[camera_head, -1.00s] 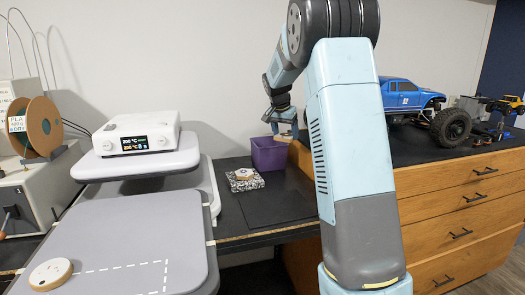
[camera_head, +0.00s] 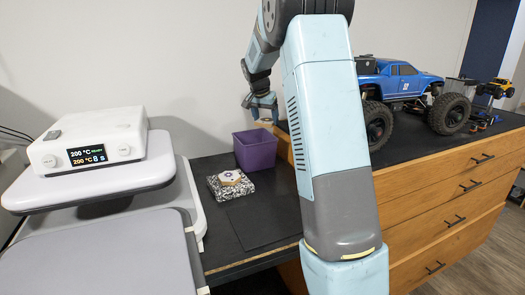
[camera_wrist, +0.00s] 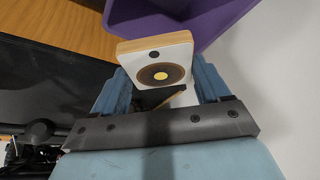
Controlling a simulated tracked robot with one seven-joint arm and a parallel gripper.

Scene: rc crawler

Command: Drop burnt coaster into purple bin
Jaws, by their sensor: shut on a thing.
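My gripper (camera_head: 264,108) is shut on a square coaster (camera_wrist: 155,60) with a white face, a pale wooden edge and a dark brown ring around a yellow centre. The coaster sits tilted between the blue fingers in the wrist view, where my gripper (camera_wrist: 165,95) shows close up. In the head view it is small and partly hidden by the fingers. The purple bin (camera_head: 256,155) stands on the dark bench below my gripper. Its purple wall (camera_wrist: 215,20) shows beyond the coaster in the wrist view. I cannot tell if the coaster is over the bin's opening.
Another coaster (camera_head: 230,178) lies on a speckled block (camera_head: 222,191) in front of the bin. A white heat press (camera_head: 90,150) with a lit display stands at the left. A blue toy truck (camera_head: 403,82) sits on the wooden drawer cabinet (camera_head: 440,195) to the right.

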